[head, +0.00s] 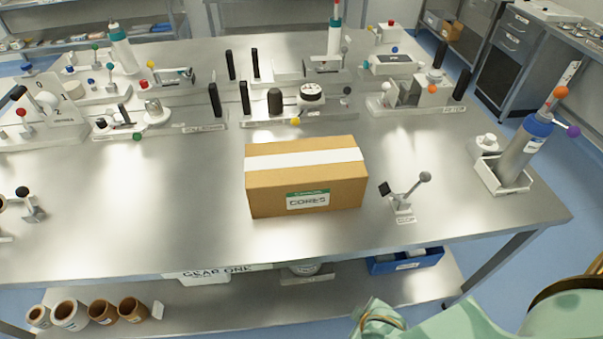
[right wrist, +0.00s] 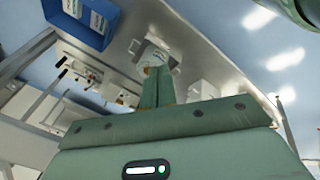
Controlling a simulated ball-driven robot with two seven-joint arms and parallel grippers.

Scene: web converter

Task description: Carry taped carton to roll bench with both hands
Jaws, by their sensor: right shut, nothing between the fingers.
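The taped carton (head: 262,196) is a brown box with a white tape strip across its top and a green-and-white label reading "CORES". It sits flat on the steel bench (head: 150,215), near the middle of its front part, and nothing holds it. My right gripper (right wrist: 158,90) shows in the right wrist view with its two green fingers together and nothing between them. It is apart from the carton, which is not in that view. Part of my right arm shows at the bottom right of the head view. My left gripper is in neither view. I cannot tell which surface is the roll bench.
Levers, knobs and gauges fill the back of the bench. A small lever (head: 403,202) stands right of the carton, and a cylinder (head: 522,150) in a white tray stands farther right. The lower shelf holds cardboard cores (head: 70,315) and a blue bin (head: 405,262).

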